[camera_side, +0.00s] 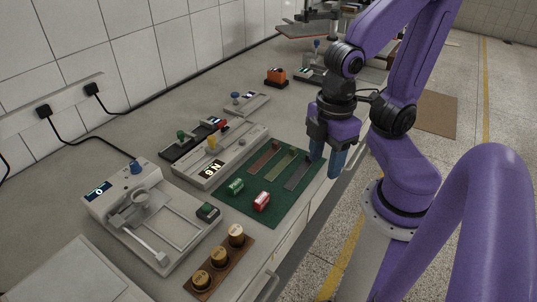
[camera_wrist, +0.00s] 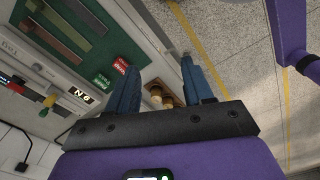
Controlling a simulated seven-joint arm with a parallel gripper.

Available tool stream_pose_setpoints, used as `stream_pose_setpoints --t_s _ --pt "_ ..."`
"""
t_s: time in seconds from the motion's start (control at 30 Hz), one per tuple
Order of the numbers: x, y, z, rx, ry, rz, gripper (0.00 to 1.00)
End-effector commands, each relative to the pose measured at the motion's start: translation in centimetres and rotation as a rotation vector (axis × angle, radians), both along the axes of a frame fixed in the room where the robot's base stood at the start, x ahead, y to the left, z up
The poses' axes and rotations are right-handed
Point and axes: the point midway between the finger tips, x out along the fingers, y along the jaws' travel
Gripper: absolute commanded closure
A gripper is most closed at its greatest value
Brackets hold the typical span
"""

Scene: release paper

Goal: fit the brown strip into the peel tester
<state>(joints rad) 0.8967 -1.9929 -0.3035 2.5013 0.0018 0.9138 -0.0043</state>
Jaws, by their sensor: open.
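The brown strip (camera_side: 264,157) lies flat on the green mat (camera_side: 234,206), leftmost of three strips. It also shows in the wrist view (camera_wrist: 48,42). A long grey device with an N display, which looks like the peel tester (camera_side: 247,142), stands just left of the mat. Its edge shows at left in the wrist view (camera_wrist: 52,72). My gripper (camera_side: 327,166) is open and empty above the counter's front edge, right of the strips. In the wrist view its blue fingers (camera_wrist: 160,75) stand apart with nothing between them.
An olive strip (camera_side: 280,163) and a grey strip (camera_side: 299,172) lie beside the brown one. Green (camera_side: 235,187) and red (camera_side: 261,201) blocks sit on the mat. A wooden rack with three round pieces (camera_side: 218,262) and a blue-knobbed machine (camera_side: 150,212) stand nearer the camera.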

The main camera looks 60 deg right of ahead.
Motion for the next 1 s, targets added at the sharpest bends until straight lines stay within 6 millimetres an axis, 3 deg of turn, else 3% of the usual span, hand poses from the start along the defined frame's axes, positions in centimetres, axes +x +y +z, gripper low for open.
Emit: stream_pose_setpoints --t_s 0.17,0.47,0.77,1.0 --pt "2.0 0.1 0.1 -0.004 -0.002 0.021 0.49" --pt "9.7 -1.4 0.4 -0.016 -0.004 0.135 0.49" --pt "17.0 -6.0 0.3 -0.026 -0.001 0.260 0.49" --pt "21.5 -12.0 -0.1 -0.029 0.003 0.357 0.49"
